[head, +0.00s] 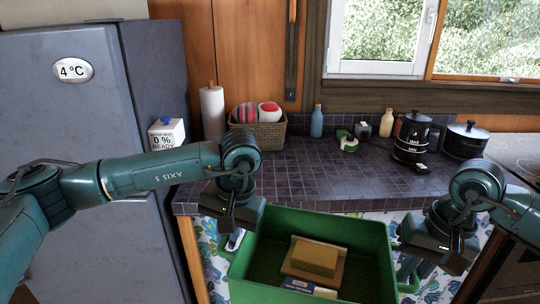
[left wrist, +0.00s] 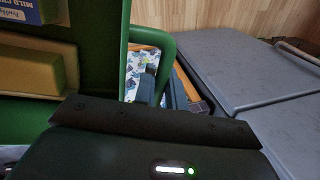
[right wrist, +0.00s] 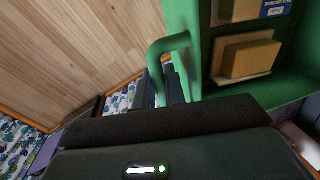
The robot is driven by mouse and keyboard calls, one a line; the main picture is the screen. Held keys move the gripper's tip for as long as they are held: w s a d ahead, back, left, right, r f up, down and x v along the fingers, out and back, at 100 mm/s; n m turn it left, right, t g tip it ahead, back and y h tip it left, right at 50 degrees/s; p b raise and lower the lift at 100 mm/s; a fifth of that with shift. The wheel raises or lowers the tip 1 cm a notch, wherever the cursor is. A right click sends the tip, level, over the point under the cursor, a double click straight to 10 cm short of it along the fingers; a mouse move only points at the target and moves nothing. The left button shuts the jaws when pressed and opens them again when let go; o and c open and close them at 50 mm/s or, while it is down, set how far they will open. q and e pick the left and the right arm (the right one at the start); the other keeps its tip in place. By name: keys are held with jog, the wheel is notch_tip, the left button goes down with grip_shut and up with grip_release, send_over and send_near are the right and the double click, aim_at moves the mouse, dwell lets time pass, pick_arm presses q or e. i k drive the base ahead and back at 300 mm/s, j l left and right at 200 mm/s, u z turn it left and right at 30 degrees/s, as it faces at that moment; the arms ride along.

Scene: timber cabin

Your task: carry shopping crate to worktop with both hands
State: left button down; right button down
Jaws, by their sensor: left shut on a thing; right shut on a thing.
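The green shopping crate (head: 375,236) hangs in front of the worktop, held between my two grippers. My left gripper (head: 234,240) is shut on the crate's left handle, which shows in the left wrist view (left wrist: 165,62). My right gripper (head: 408,270) is shut on the right handle, which shows in the right wrist view (right wrist: 168,44). The dark tiled worktop (head: 300,178) lies behind the crate.
A basket (head: 270,134), paper roll (head: 212,112), blue bottle (head: 317,122), green tape-like item (head: 347,142), kettle (head: 412,136) and pot (head: 466,140) stand on the worktop. Its front middle is clear. A grey fridge (head: 80,120) stands left.

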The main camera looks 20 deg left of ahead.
aim_at(294, 182)
jog(key=i, duration=1.55)
jog(key=i+u, duration=0.1)
jog(key=u, duration=0.45)
